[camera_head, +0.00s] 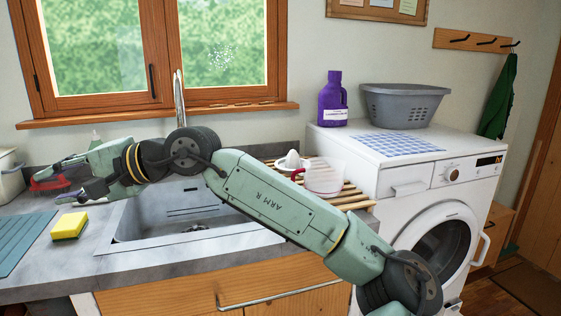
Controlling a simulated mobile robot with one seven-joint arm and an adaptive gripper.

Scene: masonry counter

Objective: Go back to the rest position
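My arm reaches from the lower right across the sink (190,213) to the left side of the counter. My gripper (50,186) is at its far end, above the counter left of the sink, pointing left. Its two fingers are spread apart. A red object (48,184) shows at the fingertips; it looks to be behind them, and part of it is hidden. I see nothing clearly held.
A yellow sponge (69,227) and a ribbed blue-green mat (20,240) lie in front of my gripper. A wooden rack (352,198) with a clear, red-handled jug (323,177) stands right of the sink. A purple bottle (334,99) and grey basket (402,105) stand on the washing machine (400,182).

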